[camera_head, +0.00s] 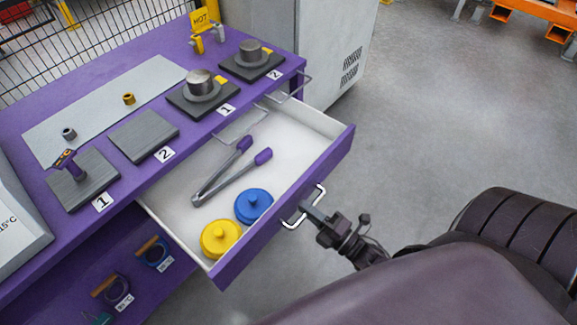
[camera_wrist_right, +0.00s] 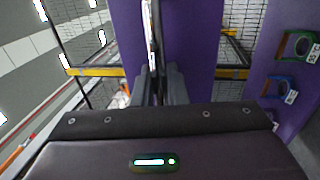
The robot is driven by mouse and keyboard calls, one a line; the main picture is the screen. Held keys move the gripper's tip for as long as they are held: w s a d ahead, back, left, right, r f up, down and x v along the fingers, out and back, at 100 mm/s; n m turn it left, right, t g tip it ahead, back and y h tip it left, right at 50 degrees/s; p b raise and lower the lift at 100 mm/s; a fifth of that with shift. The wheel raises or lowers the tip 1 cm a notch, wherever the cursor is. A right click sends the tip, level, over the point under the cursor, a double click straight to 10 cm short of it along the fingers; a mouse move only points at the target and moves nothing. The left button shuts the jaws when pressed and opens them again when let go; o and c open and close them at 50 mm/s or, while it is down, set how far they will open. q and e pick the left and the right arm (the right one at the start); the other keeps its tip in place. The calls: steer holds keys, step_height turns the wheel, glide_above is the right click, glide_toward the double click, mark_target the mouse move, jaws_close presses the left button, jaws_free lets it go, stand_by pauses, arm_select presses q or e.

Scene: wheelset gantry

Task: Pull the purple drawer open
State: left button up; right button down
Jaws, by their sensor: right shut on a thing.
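The purple drawer (camera_head: 283,225) stands pulled out from the purple workbench (camera_head: 120,62), with its white inside in view. Inside lie purple-handled tongs (camera_head: 222,178), a blue lidded round piece (camera_head: 253,205) and a yellow one (camera_head: 220,238). A metal bar handle (camera_head: 318,193) sits on the drawer front. My right gripper (camera_head: 312,212) is shut on this handle. In the right wrist view its fingers (camera_wrist_right: 154,84) close on the upright handle bar in front of the purple panel (camera_wrist_right: 190,45). My left gripper is not in view.
Dark plates with metal weights (camera_head: 203,92) stand on the bench top, with numbered labels. A grey cabinet (camera_head: 305,45) stands beyond the bench. A shelf below holds ring-shaped items (camera_head: 155,253). The grey floor (camera_head: 430,120) to the right is clear.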

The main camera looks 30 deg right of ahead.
steer(key=shift+r+p+v, duration=0.2)
steer(key=shift+v, duration=0.75)
steer(key=shift+r+p+v, duration=0.15)
steer(key=shift+p+v, duration=0.05)
steer(key=shift+v, duration=0.75)
steer(key=shift+s, duration=0.1)
steer(key=c, duration=1.5)
jaws_free()
steer(key=shift+c, duration=0.2)
steer(key=b+v, duration=0.1)
steer(key=v, duration=0.6)
steer(key=shift+s+d, duration=0.15)
steer(key=shift+s, duration=0.25)
